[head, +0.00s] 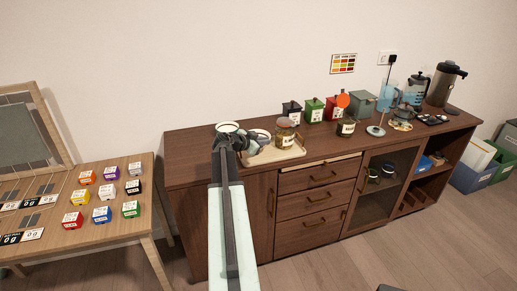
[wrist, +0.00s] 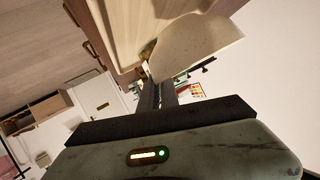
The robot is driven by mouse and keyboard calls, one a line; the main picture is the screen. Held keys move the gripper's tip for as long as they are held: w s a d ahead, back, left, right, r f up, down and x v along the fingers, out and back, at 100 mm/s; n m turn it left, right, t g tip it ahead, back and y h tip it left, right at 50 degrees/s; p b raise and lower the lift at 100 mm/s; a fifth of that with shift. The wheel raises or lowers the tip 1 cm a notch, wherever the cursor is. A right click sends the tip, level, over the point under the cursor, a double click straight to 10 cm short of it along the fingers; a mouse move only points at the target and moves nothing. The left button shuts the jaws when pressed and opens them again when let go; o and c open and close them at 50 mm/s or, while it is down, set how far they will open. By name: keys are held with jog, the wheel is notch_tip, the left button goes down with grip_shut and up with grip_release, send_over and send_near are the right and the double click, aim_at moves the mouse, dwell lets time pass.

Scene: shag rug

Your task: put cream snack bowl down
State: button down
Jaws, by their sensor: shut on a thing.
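The cream snack bowl (head: 227,127) is at the left part of the dark wooden sideboard (head: 190,150), at the end of my arm. My gripper (head: 231,137) is shut on the bowl's near side. In the wrist view the bowl (wrist: 200,38) fills the upper middle as a large pale shape, with the dark fingers (wrist: 160,92) meeting its edge. Whether the bowl's underside touches the sideboard top is hidden by my gripper and arm.
Close right of the bowl is a tray (head: 285,155) with a jar (head: 285,133) and a small bowl-like item (head: 260,135). A table (head: 60,235) with small coloured boxes is at left.

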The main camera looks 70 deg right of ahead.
jog(key=shift+s+d+f+b, duration=0.1)
jog(key=shift+d+f+b, duration=0.05)
jog(key=shift+f+b, duration=1.8)
jog(key=shift+w+r, duration=0.2)
jog(key=shift+w, duration=0.1)
jog(key=shift+f, duration=0.2)
jog(key=c, duration=1.6)
grip_release()
jog(key=shift+r, duration=0.1)
jog(key=shift+r, duration=0.1)
jog(key=shift+a+r+p, duration=0.2)
jog(key=shift+a+p, duration=0.15)
jog(key=shift+p, duration=0.05)
jog(key=p+v, duration=0.4)
jog(key=v, duration=0.7)
jog(key=shift+w+a, duration=0.15)
jog(key=shift+a, duration=0.05)
